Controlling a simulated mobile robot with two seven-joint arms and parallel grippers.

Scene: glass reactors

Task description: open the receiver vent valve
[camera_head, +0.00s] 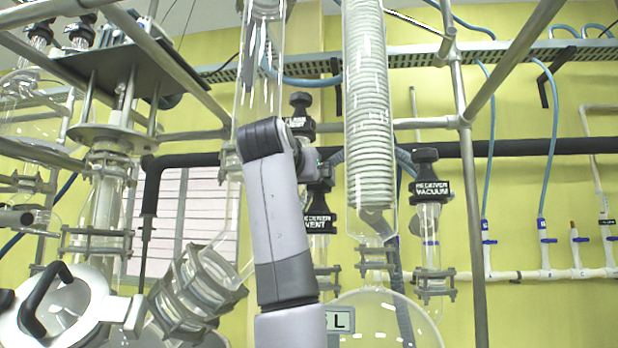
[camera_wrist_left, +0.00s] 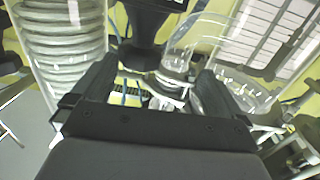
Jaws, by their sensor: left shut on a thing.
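The receiver vent valve (camera_head: 318,216) has a black body with a white "RECEIVER VENT" label and stands upright on a glass neck, just right of my left arm. My left gripper (camera_head: 310,165) is at the knob on top of this valve, partly hidden behind my own wrist. In the left wrist view, the dark valve part (camera_wrist_left: 146,48) shows between the two fingers of my left gripper (camera_wrist_left: 150,85). The gripper is shut on the valve knob; the exact contact is hard to see. My right gripper is in neither view.
A black flask vent valve (camera_head: 300,116) stands just above and behind. The receiver vacuum valve (camera_head: 429,188) is to the right, past the glass coil condenser (camera_head: 369,110). Metal frame bars (camera_head: 467,180) and glassware crowd the space. A round glass flask (camera_head: 385,320) sits below.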

